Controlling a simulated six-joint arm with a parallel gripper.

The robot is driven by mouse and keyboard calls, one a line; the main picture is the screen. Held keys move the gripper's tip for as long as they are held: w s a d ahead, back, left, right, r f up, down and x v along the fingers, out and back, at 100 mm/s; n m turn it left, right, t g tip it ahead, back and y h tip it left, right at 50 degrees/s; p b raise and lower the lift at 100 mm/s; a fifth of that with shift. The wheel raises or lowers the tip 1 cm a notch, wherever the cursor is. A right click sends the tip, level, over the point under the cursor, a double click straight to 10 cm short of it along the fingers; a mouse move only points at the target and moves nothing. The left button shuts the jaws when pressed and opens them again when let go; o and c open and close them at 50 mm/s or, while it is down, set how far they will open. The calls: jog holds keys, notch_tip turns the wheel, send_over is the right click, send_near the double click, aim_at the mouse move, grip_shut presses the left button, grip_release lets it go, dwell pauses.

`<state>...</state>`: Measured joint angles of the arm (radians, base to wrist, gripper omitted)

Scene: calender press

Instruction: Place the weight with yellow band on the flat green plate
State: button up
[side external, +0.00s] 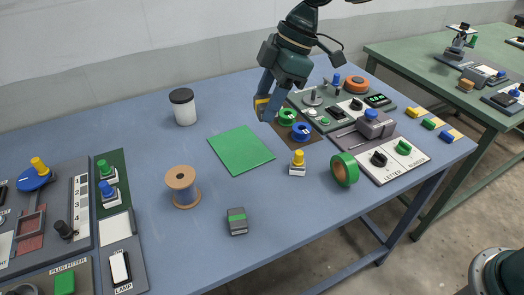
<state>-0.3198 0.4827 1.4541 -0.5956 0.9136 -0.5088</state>
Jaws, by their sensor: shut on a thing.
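The flat green plate (241,150) lies bare on the blue table near the middle. My gripper (268,104) hangs above the table, to the upper right of the plate in the picture. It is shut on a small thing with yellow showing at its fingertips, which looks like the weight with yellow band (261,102). The fingers hide most of the weight. The held weight appears off the table, though its exact height is hard to tell. A similar grey weight with a green band (237,220) stands on the table in front of the plate.
A dark-lidded white jar (184,107), a wire spool (181,186), a yellow-knobbed switch (297,163) and a green tape roll (344,169) stand around the plate. A brown board with green and blue rings (301,131) lies close to the gripper. Control panels fill both sides.

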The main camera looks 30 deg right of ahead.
jog(key=w+m+t, duration=0.1)
jog(key=w+m, duration=0.1)
jog(key=w, duration=0.9)
jog(key=shift+w+a+f, duration=0.15)
jog(key=shift+w+a, duration=0.05)
jog(key=shift+w, duration=0.1)
send_over(240, 154)
jog(key=d, duration=0.1)
jog(key=f, duration=1.5)
jog(key=shift+s+d+f, duration=0.1)
jog(key=shift+s+f, duration=0.25)
jog(key=shift+f, duration=2.15)
jog(key=shift+f, duration=0.15)
